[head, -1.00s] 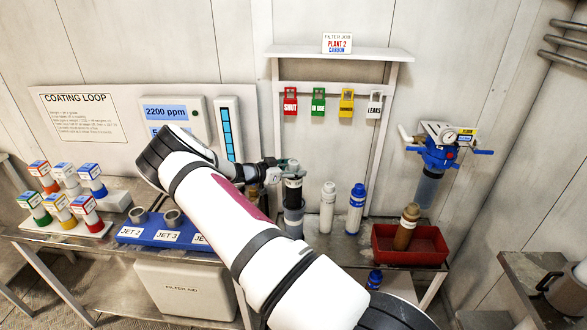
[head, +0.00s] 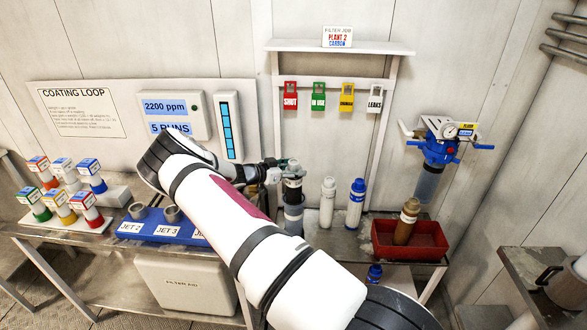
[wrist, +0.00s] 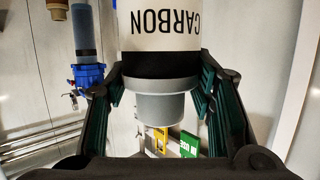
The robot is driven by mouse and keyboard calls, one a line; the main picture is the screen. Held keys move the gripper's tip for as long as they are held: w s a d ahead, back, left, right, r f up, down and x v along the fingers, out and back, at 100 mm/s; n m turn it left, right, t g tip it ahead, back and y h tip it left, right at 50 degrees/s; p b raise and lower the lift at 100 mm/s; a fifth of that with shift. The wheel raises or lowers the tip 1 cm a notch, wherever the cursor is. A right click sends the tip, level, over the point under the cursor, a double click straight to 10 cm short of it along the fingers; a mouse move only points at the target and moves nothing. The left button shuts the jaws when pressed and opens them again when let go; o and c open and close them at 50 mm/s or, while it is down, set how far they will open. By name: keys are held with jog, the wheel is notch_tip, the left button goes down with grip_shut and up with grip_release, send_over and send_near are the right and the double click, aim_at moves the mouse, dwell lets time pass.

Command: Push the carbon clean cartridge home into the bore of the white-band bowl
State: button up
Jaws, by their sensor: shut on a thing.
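My gripper (head: 290,168) is shut on the upper end of the carbon clean cartridge (wrist: 165,28). In the wrist view its fingers lie on both sides of the black band and grey end cap, and the white body reads CARBON upside down. In the head view the cartridge (head: 292,185) stands upright below the fingers, directly over the dark, see-through bowl (head: 293,222) on the bench. Its lower part appears to be in the bowl's mouth. My arm hides part of the bowl, so I cannot tell the depth or make out the white band clearly.
A white bottle (head: 327,202) and a blue-capped bottle (head: 356,205) stand close to the right. A red tray (head: 430,243) with a brown cartridge (head: 406,222) is farther right. The blue jet rack (head: 160,232) is to the left, and hanging tags (head: 318,97) are behind.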

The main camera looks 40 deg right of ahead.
aim_at(287, 194)
jog(key=shift+f+b, duration=0.9)
jog(key=shift+f, duration=4.6)
jog(key=o, duration=1.1)
jog(key=shift+c, duration=0.2)
jog(key=v, duration=1.2)
